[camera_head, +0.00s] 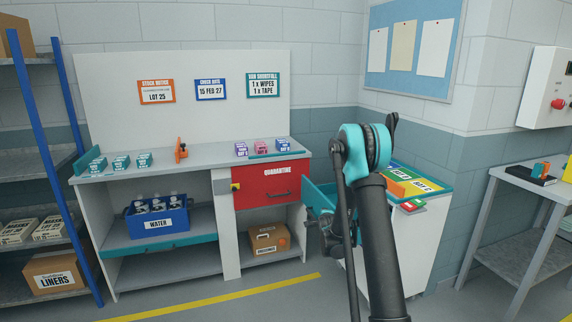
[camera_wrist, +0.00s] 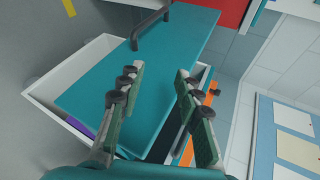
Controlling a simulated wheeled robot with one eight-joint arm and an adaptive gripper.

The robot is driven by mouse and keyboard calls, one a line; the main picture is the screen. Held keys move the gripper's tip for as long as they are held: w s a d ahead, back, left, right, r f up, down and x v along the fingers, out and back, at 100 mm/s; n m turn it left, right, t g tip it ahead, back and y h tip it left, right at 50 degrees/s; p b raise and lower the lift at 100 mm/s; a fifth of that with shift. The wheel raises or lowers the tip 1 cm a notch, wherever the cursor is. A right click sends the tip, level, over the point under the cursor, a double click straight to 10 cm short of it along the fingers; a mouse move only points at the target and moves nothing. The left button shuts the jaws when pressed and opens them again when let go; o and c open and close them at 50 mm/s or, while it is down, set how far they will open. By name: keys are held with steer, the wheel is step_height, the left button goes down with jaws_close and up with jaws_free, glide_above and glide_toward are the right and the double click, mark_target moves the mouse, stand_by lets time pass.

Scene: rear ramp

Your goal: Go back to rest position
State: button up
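My gripper (camera_wrist: 158,76) is open in the wrist view. Its two green-padded fingers are well apart with nothing held between them. A teal panel with a dark bar handle (camera_wrist: 150,29) fills the view beyond the fingertips. In the head view my arm reaches forward right of centre, and my gripper (camera_head: 334,238) is low beside the white cabinet (camera_head: 385,255), partly hidden by my own arm. A teal drawer (camera_head: 318,194) stands out from the cabinet, also partly hidden by my arm.
A bench with a red quarantine drawer (camera_head: 272,187) is left of my arm. The cabinet top carries coloured mats and an orange block (camera_head: 396,186). A grey side table (camera_head: 524,180) stands right. Shelving (camera_head: 60,160) is far left. Floor with a yellow line (camera_head: 220,298) is clear in front.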

steer(key=s+d+r+n+g, duration=0.15)
steer(key=s+r+n, duration=0.3)
steer(key=s, duration=0.65)
steer(key=s+d+r+n+g, duration=0.1)
steer(key=s+r+n+g, duration=0.3)
steer(key=s, duration=0.7)
steer(key=s+f+n+g, duration=0.1)
steer(key=s+n, duration=0.4)
steer(key=s, duration=0.9)
steer(key=s+a+f+n+g, duration=0.1)
steer(key=s+n, duration=0.4)
steer(key=s, duration=0.9)
steer(key=shift+a+f+n+g+y, duration=0.2)
steer(key=shift+f+n+g+y, duration=0.2)
steer(key=shift+f+g, duration=0.2)
